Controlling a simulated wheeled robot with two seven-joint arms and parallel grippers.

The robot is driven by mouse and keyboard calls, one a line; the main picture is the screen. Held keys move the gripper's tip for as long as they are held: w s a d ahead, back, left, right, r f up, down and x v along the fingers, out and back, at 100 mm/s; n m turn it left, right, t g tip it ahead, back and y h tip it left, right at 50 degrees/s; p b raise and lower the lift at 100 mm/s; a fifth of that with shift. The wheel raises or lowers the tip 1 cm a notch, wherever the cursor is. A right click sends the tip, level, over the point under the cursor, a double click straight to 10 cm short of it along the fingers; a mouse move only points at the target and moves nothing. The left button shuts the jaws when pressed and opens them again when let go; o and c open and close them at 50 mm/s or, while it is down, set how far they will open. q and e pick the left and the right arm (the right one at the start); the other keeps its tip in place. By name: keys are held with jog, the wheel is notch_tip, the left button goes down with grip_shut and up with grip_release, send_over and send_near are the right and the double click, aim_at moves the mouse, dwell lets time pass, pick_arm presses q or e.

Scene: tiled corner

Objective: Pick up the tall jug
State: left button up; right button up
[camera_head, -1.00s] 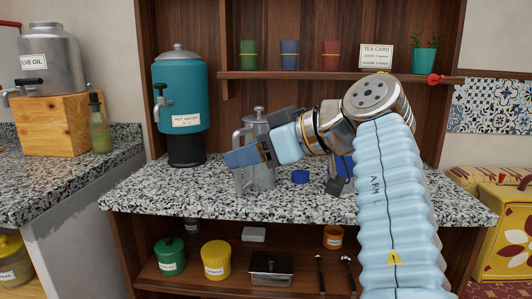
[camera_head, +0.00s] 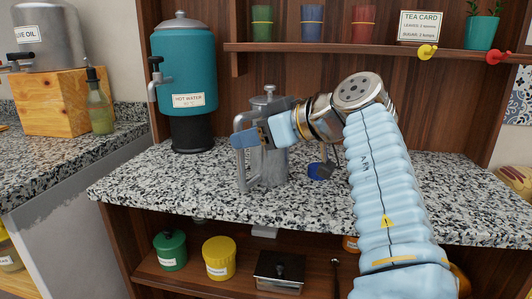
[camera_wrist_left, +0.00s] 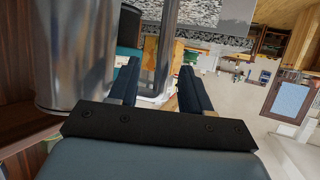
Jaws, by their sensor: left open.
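The tall jug (camera_head: 270,166) is a shiny grey, metal-looking vessel with a knobbed lid. It stands upright on the speckled counter, its handle (camera_head: 239,172) on the left side. My left gripper (camera_head: 250,138) is at the upper part of the handle, in front of the jug, and hides part of its body. In the left wrist view the jug's body (camera_wrist_left: 75,50) fills the upper left. The handle's upright bar (camera_wrist_left: 166,45) shows between the two spread fingers of the left gripper (camera_wrist_left: 158,80). Contact with the handle cannot be told. My right gripper is not seen.
A teal hot-water urn (camera_head: 183,80) stands left of the jug on the counter (camera_head: 140,185). A small blue object (camera_head: 316,172) sits to the right, partly hidden by my arm. A shelf (camera_head: 330,48) with cups is above. The counter's front left is clear.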

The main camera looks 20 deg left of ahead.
pick_arm(q)
jog(key=x, duration=0.5)
jog(key=shift+s+a, duration=0.1)
jog(key=shift+a, duration=0.2)
jog(key=shift+c, duration=0.2)
grip_shut()
jog(key=shift+r, duration=0.1)
dwell(0.8)
